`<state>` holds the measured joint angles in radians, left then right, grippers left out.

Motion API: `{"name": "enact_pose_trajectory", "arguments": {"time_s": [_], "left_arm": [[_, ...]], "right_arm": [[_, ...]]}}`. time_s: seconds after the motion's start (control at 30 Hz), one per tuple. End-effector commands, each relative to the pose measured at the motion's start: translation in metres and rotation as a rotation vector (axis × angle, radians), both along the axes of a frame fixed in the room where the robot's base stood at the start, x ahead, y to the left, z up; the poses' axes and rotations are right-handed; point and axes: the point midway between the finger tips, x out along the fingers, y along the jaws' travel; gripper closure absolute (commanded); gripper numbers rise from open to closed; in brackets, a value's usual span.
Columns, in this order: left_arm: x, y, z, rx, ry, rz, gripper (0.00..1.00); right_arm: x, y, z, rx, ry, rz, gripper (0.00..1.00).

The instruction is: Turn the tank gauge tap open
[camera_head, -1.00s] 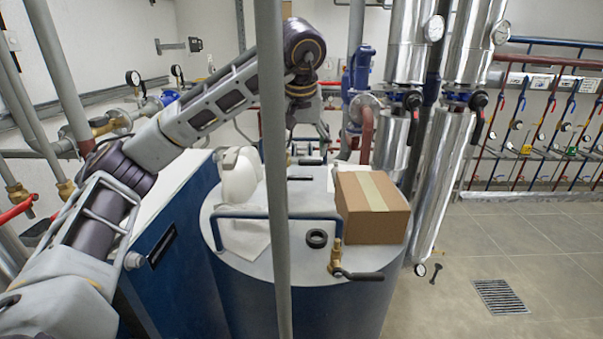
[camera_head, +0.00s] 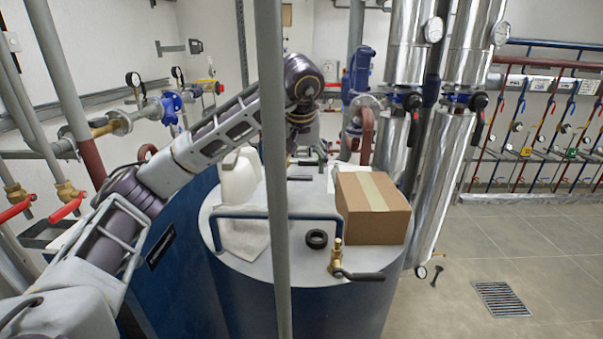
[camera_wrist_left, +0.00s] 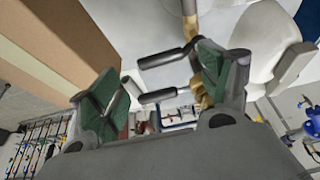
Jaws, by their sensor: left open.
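The blue tank (camera_head: 345,308) with its pale round top stands in the middle of the head view. Two black lever handles lie at the back of its top, an upper one (camera_head: 307,162) and a lower one (camera_head: 300,178). In the left wrist view, one black lever (camera_wrist_left: 168,58) and a second black lever (camera_wrist_left: 157,96) lie between my fingers, near brass fittings (camera_wrist_left: 200,90). I cannot tell which is the gauge tap. My left gripper (camera_wrist_left: 160,92) is open and points at the levers; contact cannot be judged. Its fingertips are unclear in the head view. My right gripper is not in view.
A cardboard box (camera_head: 372,207) and a white canister (camera_head: 240,178) sit on the tank top, either side of the levers. A grey vertical pole (camera_head: 275,220) crosses in front. A brass tap with a black lever (camera_head: 358,275) and a black ring (camera_head: 317,239) are at the front.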

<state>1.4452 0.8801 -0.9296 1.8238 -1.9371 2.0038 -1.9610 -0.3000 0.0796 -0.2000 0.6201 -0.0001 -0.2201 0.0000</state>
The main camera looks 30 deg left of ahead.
Motion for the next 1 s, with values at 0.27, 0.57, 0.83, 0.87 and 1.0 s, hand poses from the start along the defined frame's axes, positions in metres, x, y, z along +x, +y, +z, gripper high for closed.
{"name": "enact_pose_trajectory", "arguments": {"time_s": [0.27,0.57,0.83,0.87,1.0], "left_arm": [[0.008,0.004,-0.021,0.0,0.001,0.001,0.22],[0.013,0.006,-0.036,0.0,0.0,0.0,0.22],[0.014,0.007,-0.037,0.0,0.0,0.0,0.22],[0.014,0.007,-0.037,0.0,0.0,0.0,0.22],[0.014,0.007,-0.037,0.0,0.0,0.0,0.39]], "right_arm": [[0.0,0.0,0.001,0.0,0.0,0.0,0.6],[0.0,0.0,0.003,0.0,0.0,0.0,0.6],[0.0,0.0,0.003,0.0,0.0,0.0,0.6],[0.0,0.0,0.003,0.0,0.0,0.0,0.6],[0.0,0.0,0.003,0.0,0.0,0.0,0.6]]}}
